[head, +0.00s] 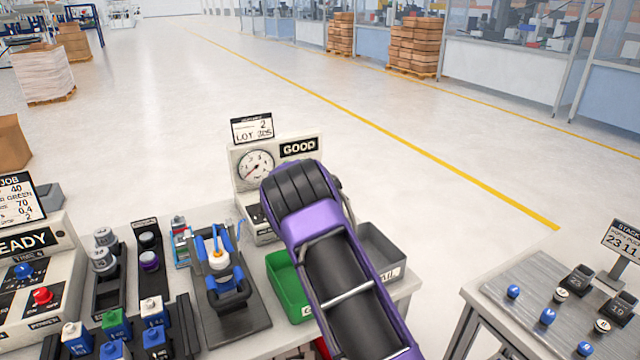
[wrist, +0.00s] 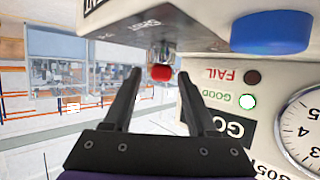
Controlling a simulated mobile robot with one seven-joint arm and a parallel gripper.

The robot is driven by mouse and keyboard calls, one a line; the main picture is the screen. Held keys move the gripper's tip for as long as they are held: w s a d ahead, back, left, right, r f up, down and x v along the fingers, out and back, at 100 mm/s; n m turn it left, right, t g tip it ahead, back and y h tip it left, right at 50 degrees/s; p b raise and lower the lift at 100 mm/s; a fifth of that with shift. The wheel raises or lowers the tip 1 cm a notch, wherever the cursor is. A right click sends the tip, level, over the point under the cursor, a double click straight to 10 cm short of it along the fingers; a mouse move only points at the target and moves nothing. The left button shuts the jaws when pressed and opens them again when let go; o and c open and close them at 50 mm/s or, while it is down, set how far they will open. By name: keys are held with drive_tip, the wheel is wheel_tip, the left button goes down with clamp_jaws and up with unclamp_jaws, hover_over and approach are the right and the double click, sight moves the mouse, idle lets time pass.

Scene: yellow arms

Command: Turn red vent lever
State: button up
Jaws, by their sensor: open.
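The red vent lever (wrist: 162,73) shows in the wrist view as a small red tip on a metal stem, under the dark panel of the gauge station. The wrist view is upside down. My gripper (wrist: 160,76) is open, its two dark fingers apart. The red tip appears between the fingertips with gaps on both sides; how deep it sits between them I cannot tell. In the head view the gauge station (head: 285,167) stands at the table's back edge, behind my purple arm. The arm hides the lever and fingers there.
In the wrist view a large blue knob (wrist: 271,32), a lit green GOOD lamp (wrist: 247,102), a dark FAIL lamp (wrist: 252,77) and a gauge (wrist: 305,125) are close by. A green bin (head: 284,290) and a grey bin (head: 384,250) flank my arm.

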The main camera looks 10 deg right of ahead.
drive_tip(key=v, duration=1.7)
drive_tip(key=shift+r, duration=0.15)
drive_tip(key=shift+s+a, duration=0.1)
